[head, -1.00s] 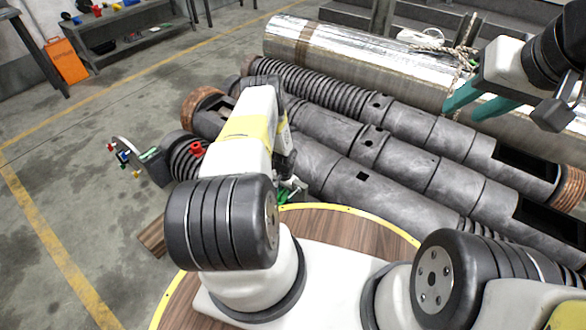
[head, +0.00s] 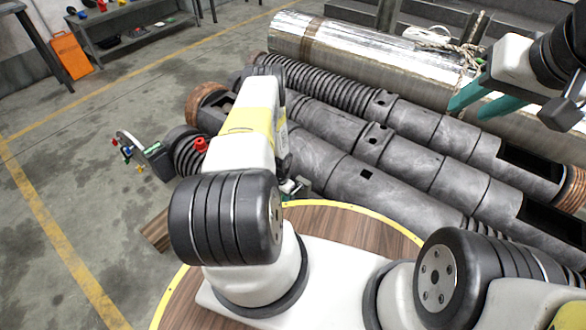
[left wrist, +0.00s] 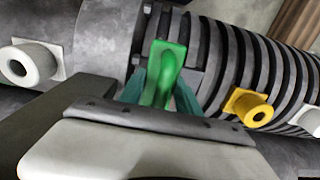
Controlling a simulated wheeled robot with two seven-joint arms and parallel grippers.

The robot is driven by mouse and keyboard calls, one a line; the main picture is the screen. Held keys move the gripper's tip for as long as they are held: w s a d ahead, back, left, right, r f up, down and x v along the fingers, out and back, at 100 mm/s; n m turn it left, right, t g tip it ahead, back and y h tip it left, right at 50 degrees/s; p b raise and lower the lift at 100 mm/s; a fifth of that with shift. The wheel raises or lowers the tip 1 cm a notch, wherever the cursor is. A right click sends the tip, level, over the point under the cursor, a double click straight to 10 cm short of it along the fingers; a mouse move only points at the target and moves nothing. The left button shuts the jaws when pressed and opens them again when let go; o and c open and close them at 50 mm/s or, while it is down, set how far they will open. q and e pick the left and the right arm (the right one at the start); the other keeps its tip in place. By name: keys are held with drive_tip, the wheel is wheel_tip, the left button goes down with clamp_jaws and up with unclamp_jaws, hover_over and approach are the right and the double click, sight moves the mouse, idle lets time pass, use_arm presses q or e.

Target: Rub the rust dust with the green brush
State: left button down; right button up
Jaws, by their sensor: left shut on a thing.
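The green brush (left wrist: 165,72) shows in the left wrist view, between the teal fingers of my left gripper (left wrist: 160,92), which is shut on it. The brush is over or against a dark ribbed barrel (left wrist: 225,60); I cannot tell if it touches. In the head view my own arm hides most of the left gripper and brush, beside the near dark barrel (head: 385,195). I cannot make out any rust dust in either view. My right gripper (head: 468,108) is open and empty, above the long silvery cylinder at the upper right.
A silvery cylinder (head: 350,48) lies behind the dark barrels. A red knob (head: 200,145) and a yellow fitting (left wrist: 252,108) stick out from barrels. A round wooden top (head: 335,222) is in front of me. Open floor lies left.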

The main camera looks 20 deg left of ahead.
use_arm(q)
drive_tip(key=shift+r, duration=3.05)
drive_tip(key=shift+r, duration=1.5)
drive_tip(key=w+a+r, duration=0.1)
drive_tip(key=w+r, duration=0.2)
drive_tip(key=w, duration=0.3)
drive_tip(key=shift+a+f, duration=0.2)
drive_tip(key=shift+f, duration=3.4)
drive_tip(key=shift+f, duration=1.5)
